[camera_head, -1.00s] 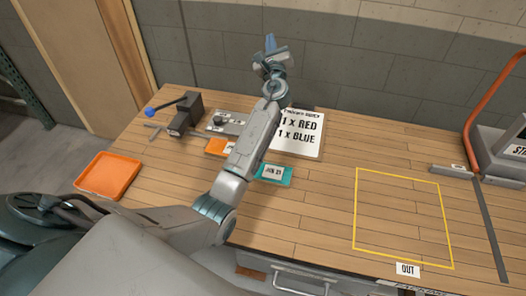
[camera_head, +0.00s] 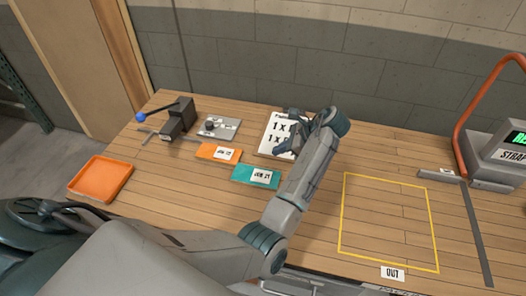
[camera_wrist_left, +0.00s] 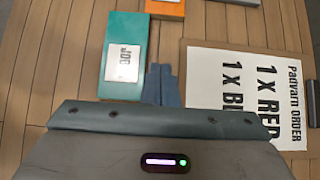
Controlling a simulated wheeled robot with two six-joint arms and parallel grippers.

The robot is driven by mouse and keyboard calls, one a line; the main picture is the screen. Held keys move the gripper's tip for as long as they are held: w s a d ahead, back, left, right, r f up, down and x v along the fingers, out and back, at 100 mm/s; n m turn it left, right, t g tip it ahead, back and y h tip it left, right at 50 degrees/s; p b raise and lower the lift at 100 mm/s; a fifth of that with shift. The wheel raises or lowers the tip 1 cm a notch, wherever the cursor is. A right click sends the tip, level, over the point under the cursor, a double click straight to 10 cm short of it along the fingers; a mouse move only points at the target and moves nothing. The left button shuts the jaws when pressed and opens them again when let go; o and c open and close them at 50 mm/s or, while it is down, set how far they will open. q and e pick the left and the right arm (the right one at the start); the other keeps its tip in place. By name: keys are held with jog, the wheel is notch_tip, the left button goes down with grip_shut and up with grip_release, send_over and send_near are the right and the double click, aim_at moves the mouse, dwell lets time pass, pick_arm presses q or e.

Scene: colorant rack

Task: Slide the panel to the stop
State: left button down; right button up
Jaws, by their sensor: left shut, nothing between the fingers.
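A teal panel (camera_head: 244,177) with a white date label lies flat on the wooden bench, and an orange panel (camera_head: 205,152) lies beyond it to the left. In the wrist view the teal panel (camera_wrist_left: 124,28) is upper left, with the orange panel (camera_wrist_left: 168,14) at the top edge. My left gripper (camera_head: 281,151) is over the white order board (camera_head: 271,136). Its fingers (camera_wrist_left: 160,78) are together and empty, appearing between the teal panel and the order board (camera_wrist_left: 215,58). I cannot tell which piece is the stop. My right gripper is out of view.
A dark lever tool (camera_head: 178,121) and a grey plate with a knob (camera_head: 221,128) stand at back left. An orange tray (camera_head: 73,187) is at left. A yellow outlined square (camera_head: 437,245) is empty.

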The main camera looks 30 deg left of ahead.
pick_arm(q)
jog(key=p, duration=0.2)
send_near(239, 160)
notch_tip(239, 160, down, 4)
jog(key=shift+w+d+r, duration=0.1)
jog(key=shift+w+r, duration=0.1)
jog(key=shift+s+a+f+p, duration=0.2)
jog(key=shift+a+p, duration=0.1)
jog(key=shift+a, duration=0.4)
jog(key=shift+s+a+f+p, duration=0.1)
jog(key=shift+s+a+p, duration=0.15)
jog(key=shift+a, duration=0.5)
jog(key=shift+s+a+f+p, duration=0.1)
jog(key=shift+a+p, duration=0.25)
jog(key=shift+a, duration=0.35)
